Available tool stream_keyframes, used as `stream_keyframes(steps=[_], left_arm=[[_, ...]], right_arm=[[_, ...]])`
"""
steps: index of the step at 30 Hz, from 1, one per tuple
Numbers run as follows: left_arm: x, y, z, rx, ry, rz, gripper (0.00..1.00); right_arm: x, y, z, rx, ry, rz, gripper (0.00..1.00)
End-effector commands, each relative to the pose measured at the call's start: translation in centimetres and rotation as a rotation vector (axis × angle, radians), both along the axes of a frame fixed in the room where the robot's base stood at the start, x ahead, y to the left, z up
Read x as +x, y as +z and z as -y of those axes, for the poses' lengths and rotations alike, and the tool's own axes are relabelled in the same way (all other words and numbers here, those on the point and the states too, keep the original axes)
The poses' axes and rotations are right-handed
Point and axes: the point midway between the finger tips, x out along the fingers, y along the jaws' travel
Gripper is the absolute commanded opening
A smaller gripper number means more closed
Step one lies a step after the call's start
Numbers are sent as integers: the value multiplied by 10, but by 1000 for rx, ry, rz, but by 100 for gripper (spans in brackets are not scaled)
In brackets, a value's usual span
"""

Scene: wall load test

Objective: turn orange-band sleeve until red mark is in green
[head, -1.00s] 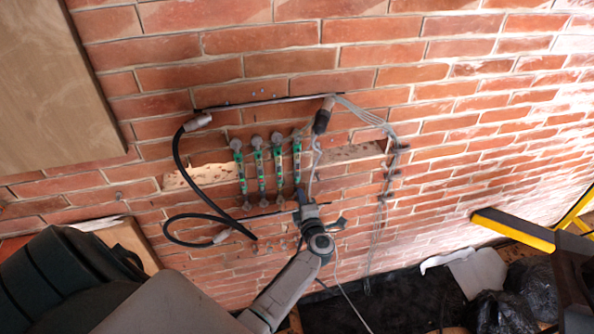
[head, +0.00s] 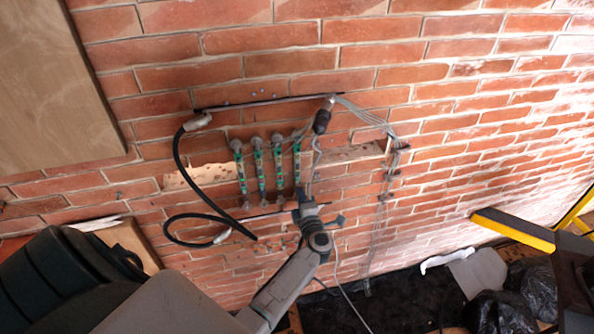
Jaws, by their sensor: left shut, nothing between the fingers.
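Several slim green-and-silver turnbuckle-like units hang side by side on the brick wall: the leftmost (head: 241,168), the second (head: 260,170), the third (head: 279,168) and the rightmost (head: 297,162). The orange band, red mark and green zone are too small to tell apart. My left gripper (head: 301,193) is shut and empty at the lower end of the rightmost unit. I cannot tell whether it touches that unit, and it partly hides that lower end. My right gripper is not in view.
A black cable (head: 180,165) loops left of the units. A dark handle-like device (head: 322,121) with a thin cord hangs at their upper right. Grey cables (head: 384,205) run down the wall farther right. A yellow-and-black bar (head: 515,230) and black bags (head: 500,312) are at lower right.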

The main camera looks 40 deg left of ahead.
Motion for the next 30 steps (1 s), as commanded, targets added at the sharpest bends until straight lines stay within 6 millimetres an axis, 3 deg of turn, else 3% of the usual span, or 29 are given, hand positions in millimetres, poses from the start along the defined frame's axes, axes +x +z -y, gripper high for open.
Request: stream_keyframes(steps=[30], left_arm=[[-10,0,4,1,0,-1,0]], right_arm=[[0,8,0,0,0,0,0]])
